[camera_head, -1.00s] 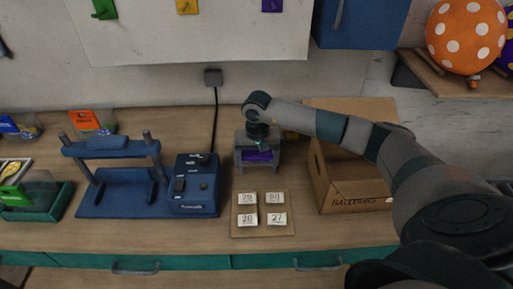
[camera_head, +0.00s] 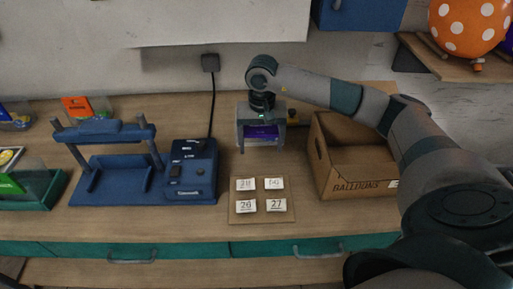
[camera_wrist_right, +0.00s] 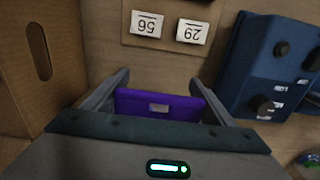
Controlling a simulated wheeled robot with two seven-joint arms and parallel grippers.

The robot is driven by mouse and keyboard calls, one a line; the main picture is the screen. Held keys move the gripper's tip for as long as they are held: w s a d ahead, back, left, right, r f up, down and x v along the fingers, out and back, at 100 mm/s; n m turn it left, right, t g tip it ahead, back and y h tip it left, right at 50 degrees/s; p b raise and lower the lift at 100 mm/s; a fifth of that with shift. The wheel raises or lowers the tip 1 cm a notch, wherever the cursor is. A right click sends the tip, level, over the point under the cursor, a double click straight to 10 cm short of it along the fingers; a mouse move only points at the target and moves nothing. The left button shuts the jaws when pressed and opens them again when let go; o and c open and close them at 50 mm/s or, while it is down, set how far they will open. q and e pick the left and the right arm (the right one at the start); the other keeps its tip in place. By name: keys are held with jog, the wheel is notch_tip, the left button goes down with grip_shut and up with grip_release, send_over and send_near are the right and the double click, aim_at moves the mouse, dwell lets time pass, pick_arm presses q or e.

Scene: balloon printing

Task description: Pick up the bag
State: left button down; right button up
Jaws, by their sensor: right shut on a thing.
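The bag is a small purple packet with a pale label; it shows in the head view (camera_head: 262,132) and in the right wrist view (camera_wrist_right: 160,106). My right gripper (camera_head: 261,148) points down over the back middle of the worktop, between the blue machine and the cardboard box. Its two fingers are shut on the purple bag, one at each side, also in the right wrist view (camera_wrist_right: 160,95). I cannot tell for sure how far the bag is above the table. My left gripper is not in view.
An open cardboard box (camera_head: 350,187) marked "BALLOONS" stands to the right. A blue machine (camera_head: 190,172) stands to the left. In front lies a board (camera_head: 262,216) with several number cards. An orange dotted balloon (camera_head: 467,25) sits on the shelf at upper right.

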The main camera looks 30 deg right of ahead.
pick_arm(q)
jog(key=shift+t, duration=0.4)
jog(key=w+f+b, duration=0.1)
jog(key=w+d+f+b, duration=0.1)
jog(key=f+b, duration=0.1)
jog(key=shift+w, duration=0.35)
pick_arm(e)
jog(key=s+r, duration=0.5)
jog(key=s, duration=0.3)
jog(key=shift+s+a, duration=0.25)
jog(key=shift+s, duration=0.1)
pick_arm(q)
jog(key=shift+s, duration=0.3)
pick_arm(e)
jog(key=shift+r, duration=0.1)
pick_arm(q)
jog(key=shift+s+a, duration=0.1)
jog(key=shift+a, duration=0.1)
pick_arm(e)
jog(key=shift+s, duration=0.1)
